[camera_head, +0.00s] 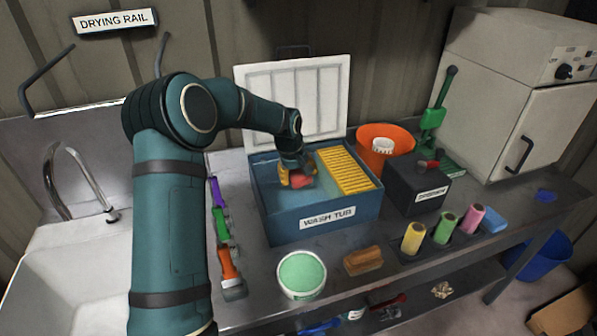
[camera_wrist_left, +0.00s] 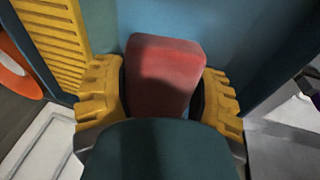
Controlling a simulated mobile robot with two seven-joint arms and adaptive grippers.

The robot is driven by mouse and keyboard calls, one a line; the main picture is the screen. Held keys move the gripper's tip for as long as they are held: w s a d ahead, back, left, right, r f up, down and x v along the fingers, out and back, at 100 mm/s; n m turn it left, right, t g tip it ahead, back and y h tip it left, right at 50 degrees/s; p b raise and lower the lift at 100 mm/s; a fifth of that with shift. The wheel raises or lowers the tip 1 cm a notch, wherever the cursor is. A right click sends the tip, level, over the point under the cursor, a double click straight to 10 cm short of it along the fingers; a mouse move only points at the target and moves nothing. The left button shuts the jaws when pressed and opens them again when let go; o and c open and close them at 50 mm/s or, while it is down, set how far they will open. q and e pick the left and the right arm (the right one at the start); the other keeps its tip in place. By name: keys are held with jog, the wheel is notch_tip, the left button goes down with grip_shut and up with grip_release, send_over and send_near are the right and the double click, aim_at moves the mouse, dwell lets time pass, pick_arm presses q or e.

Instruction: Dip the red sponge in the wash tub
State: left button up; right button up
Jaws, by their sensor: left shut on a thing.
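The red sponge (camera_head: 301,180) is inside the blue wash tub (camera_head: 318,224), in its left, open part. It shows large in the left wrist view (camera_wrist_left: 165,75) between yellow fingers. My left gripper (camera_head: 296,178) is shut on the sponge, reaching down into the tub from above; its fingers (camera_wrist_left: 160,95) press on both sides of it. The tub's white lid (camera_head: 295,95) stands open behind. I cannot tell how deep the sponge sits or whether it touches the water. My right gripper is not in view.
A yellow ribbed rack (camera_head: 345,170) fills the tub's right part. An orange bucket (camera_head: 398,140) and a dark box (camera_head: 412,186) stand to the right. A green-topped pot (camera_head: 302,274), brown brush (camera_head: 363,261) and colored rolls (camera_head: 445,228) line the front. A sink (camera_head: 75,270) is left.

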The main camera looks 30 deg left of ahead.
aim_at(299, 170)
pick_arm(q)
notch_tip(299, 170, down, 5)
jog(key=b, duration=0.3)
jog(key=shift+f+b, duration=1.5)
jog(key=shift+f, duration=0.8)
jog(key=shift+r+p, duration=1.65)
jog(key=shift+r, duration=1)
jog(key=shift+r+p, duration=2.35)
jog(key=shift+r, duration=1.3)
